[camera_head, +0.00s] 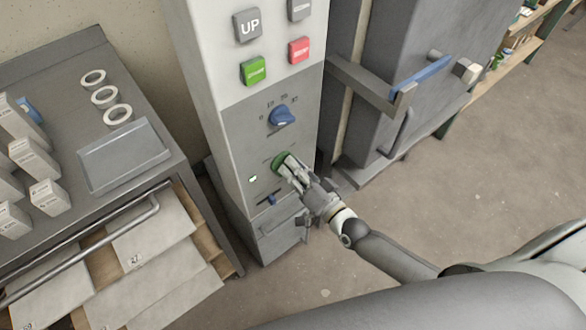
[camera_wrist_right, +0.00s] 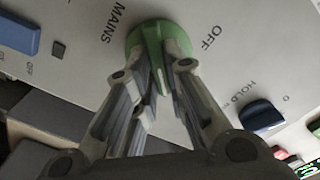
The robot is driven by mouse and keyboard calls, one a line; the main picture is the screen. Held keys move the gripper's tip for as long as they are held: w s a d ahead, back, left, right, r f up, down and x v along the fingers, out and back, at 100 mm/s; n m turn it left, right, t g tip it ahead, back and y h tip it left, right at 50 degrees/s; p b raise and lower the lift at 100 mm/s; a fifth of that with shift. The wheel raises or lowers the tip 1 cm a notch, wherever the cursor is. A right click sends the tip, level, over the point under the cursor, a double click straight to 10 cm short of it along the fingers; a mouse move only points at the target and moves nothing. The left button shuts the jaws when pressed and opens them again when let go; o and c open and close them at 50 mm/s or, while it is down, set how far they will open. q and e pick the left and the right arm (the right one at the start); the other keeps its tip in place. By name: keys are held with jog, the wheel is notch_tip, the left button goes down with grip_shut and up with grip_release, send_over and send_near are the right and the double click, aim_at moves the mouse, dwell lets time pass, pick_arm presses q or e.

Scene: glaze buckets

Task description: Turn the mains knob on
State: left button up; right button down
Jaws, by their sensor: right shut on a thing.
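The green mains knob (camera_head: 281,161) is on the lower grey panel of the tall control cabinet (camera_head: 235,130). In the right wrist view the knob (camera_wrist_right: 158,42) sits beside the printed words MAINS and OFF. My right gripper (camera_head: 289,166) is shut on the knob, with its fingers (camera_wrist_right: 162,62) on either side of the knob's raised grip. The fingers hide part of the knob and some of the panel marks around it. My left gripper is not in view.
A blue dial (camera_head: 282,117) sits above the knob, and a small lit indicator (camera_head: 253,179) and a blue slider (camera_head: 268,200) lie below left. Green (camera_head: 253,71) and red (camera_head: 299,50) buttons are higher up.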

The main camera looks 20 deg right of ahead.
dwell(0.4)
jog(key=c, duration=1.5)
grip_release()
jog(key=shift+s, duration=0.1)
jog(key=v, duration=1.2)
